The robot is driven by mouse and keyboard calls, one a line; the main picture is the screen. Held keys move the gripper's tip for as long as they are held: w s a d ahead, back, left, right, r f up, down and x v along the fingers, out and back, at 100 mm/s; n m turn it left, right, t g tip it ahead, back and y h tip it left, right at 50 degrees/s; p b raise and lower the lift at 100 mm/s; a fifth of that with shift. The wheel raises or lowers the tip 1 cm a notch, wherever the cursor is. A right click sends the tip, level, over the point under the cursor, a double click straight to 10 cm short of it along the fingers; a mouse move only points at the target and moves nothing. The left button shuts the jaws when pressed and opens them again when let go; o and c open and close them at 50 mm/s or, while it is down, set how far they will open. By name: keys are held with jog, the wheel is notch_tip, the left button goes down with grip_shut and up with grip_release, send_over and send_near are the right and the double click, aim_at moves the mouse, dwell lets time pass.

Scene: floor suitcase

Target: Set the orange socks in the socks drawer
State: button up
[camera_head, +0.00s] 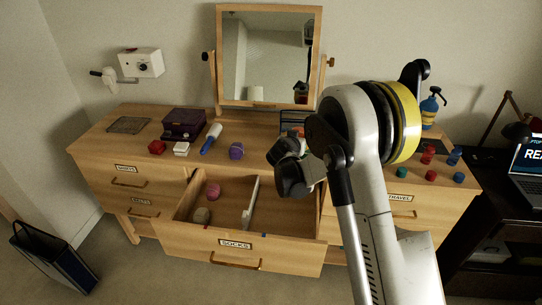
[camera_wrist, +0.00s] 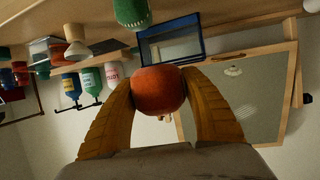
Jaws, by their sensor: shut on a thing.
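My gripper (camera_wrist: 158,84) is shut on the orange socks, a rolled ball (camera_wrist: 158,92) held between the two yellow-brown fingers in the wrist view. In the head view the dark end of my arm is above the right part of the open socks drawer (camera_head: 290,250); the fingers and the orange socks are not visible there. The drawer carries a SOCKS label (camera_head: 235,244) and is pulled out. A white divider (camera_head: 250,205) splits it. Left of the divider lie a pink roll (camera_head: 213,191) and an olive-beige roll (camera_head: 202,215). The right compartment is partly hidden by my arm.
The dresser top (camera_head: 110,140) holds a purple box (camera_head: 183,123), a red item (camera_head: 157,147), a blue-and-white bottle (camera_head: 211,139), a purple roll (camera_head: 236,151) and a mirror (camera_head: 268,55). Small coloured items stand at right. A dark bag (camera_head: 55,258) is on the floor.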

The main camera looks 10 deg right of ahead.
jog(key=x, duration=0.3)
jog(key=f+x, duration=0.1)
jog(key=x, duration=0.1)
jog(key=shift+d+f, duration=0.1)
jog(key=shift+f, duration=0.2)
jog(key=shift+h, duration=0.3)
jog(key=w+a+f+b, duration=0.1)
jog(key=w+a+f, duration=0.1)
jog(key=a, duration=0.1)
jog(key=w+a+f+b, duration=0.1)
jog(key=a+f, duration=0.1)
jog(key=a, duration=0.1)
jog(key=w+a+f, duration=0.2)
jog(key=a+f, duration=0.1)
jog(key=a, duration=0.1)
jog(key=shift+w+b, duration=0.3)
jog(key=shift+b, duration=0.1)
notch_tip(320, 180, down, 3)
jog(key=shift+w+a+r+b, duration=0.1)
jog(key=shift+a+r+b, duration=0.1)
jog(key=shift+b, duration=0.45)
jog(key=shift+f, duration=0.5)
jog(key=shift+d, duration=0.1)
